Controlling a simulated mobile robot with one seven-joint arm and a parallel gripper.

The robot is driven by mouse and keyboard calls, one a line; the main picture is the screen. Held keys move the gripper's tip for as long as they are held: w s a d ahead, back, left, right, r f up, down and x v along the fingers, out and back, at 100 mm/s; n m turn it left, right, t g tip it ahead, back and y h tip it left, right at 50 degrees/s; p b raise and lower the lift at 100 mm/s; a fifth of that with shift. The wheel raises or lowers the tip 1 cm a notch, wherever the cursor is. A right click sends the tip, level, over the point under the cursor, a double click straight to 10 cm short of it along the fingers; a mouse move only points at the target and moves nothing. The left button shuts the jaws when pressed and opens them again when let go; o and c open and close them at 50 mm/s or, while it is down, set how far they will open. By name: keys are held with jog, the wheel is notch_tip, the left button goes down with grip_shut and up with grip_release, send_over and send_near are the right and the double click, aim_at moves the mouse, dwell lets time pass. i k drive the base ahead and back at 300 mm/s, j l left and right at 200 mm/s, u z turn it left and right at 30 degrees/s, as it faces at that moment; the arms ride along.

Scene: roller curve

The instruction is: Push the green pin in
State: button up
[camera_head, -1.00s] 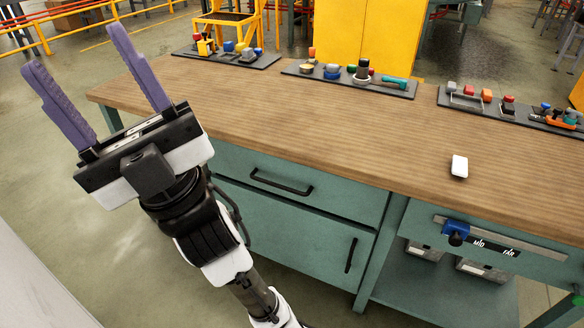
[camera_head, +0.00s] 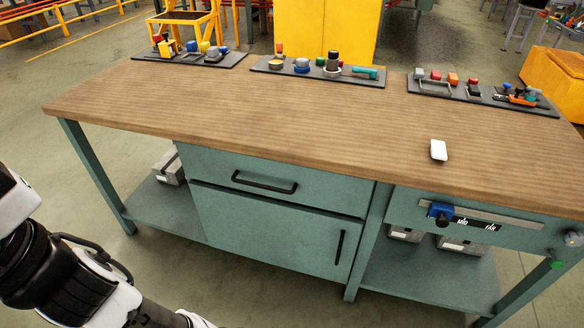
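A small green pin (camera_head: 556,264) sticks out near the top of the workbench's right front leg, at the lower right of the head view. It looks small, and I cannot tell how far it stands out. A grey round knob (camera_head: 574,239) sits just above it on the bench front. My gripper is out of view; only part of my arm shows at the lower left, far from the pin.
The wooden workbench (camera_head: 250,110) spans the view, with a drawer handle (camera_head: 264,182) and a blue slider (camera_head: 440,212) on its front. A white block (camera_head: 438,150) lies on top. Boards with knobs and handles line the back edge. Floor in front is clear.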

aim_at(556, 264)
jog(key=z, duration=1.6)
jog(key=u, duration=1.6)
jog(key=z, duration=1.2)
